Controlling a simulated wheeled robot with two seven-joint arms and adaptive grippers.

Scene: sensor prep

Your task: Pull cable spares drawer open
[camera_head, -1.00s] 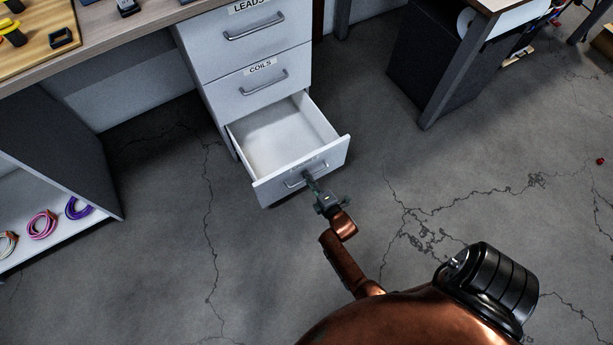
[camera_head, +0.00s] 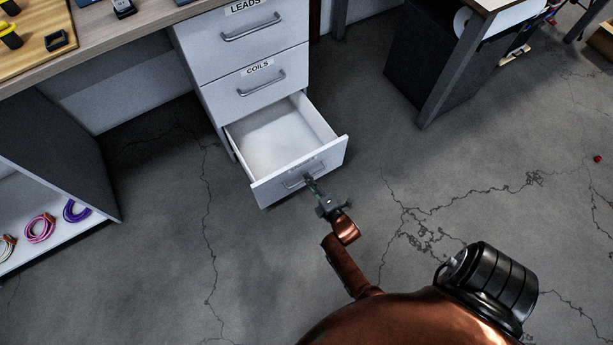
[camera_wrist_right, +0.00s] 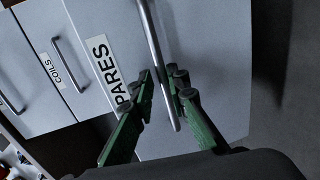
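The cable spares drawer (camera_head: 322,163) is the lowest drawer of the white cabinet. It stands pulled well out, and its empty-looking white inside shows in the head view. In the right wrist view its front (camera_wrist_right: 215,60) carries a label partly hidden by a finger, reading "PARES". My right gripper (camera_head: 309,181) is at the drawer's bar handle (camera_wrist_right: 152,35). In the right wrist view its two green fingers (camera_wrist_right: 163,82) lie one on each side of the bar, close together, and look shut on it. My left gripper is not in view.
The drawers marked COILS (camera_head: 255,88) and LEADS (camera_head: 240,40) above are shut. A shelf (camera_head: 75,228) with coiled cables stands at left. A dark cabinet (camera_head: 425,65) stands at upper right. The cracked floor (camera_head: 480,190) around the drawer is mostly clear.

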